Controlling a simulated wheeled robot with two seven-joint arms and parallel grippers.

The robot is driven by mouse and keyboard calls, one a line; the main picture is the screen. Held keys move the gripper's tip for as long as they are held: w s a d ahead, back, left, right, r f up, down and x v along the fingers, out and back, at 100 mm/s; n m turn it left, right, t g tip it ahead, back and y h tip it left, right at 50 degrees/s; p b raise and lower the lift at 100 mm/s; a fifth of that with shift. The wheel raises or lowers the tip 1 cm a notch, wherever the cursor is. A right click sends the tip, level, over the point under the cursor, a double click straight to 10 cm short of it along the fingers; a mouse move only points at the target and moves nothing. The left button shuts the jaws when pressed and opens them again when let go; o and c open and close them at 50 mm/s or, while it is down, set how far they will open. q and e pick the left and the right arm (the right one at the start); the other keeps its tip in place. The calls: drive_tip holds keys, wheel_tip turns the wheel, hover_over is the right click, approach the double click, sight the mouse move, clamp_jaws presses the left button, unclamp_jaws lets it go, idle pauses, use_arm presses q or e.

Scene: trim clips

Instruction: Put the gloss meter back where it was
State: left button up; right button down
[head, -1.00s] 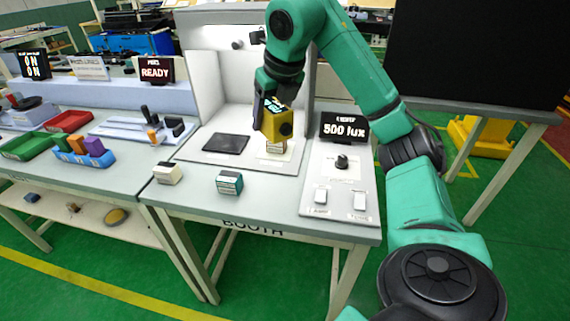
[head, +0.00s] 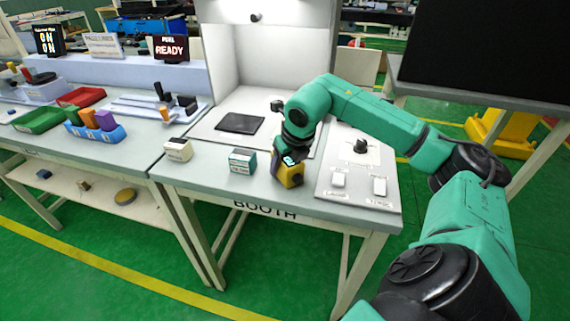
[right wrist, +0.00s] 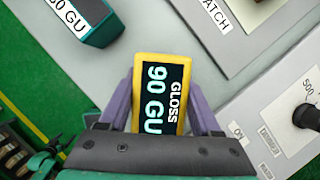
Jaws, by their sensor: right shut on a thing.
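The gloss meter (head: 290,175) is a yellow box with a dark top screen. In the right wrist view the gloss meter (right wrist: 158,92) shows "GLOSS 90 GU". My right gripper (head: 287,160) is shut on it, with purple fingers on both sides in the wrist view (right wrist: 160,108). The meter is at the front part of the booth table, between the teal block and the switch panel. I cannot tell whether its base touches the table. My left gripper is not in view.
A teal block (head: 242,161) and a cream block (head: 178,149) stand left of the meter. The switch panel (head: 355,190) lies to its right. A dark square plate (head: 239,123) lies on the booth floor behind. The table's front edge is close.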

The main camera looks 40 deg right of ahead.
drive_tip(key=shift+f, duration=0.1)
drive_tip(key=shift+c, duration=0.4)
unclamp_jaws()
drive_tip(key=shift+r, duration=0.3)
drive_tip(key=shift+s+r, duration=0.15)
drive_tip(key=shift+r, duration=0.15)
drive_tip(key=v, duration=1.1)
drive_tip(key=shift+a+p, duration=0.1)
drive_tip(key=shift+p, duration=0.2)
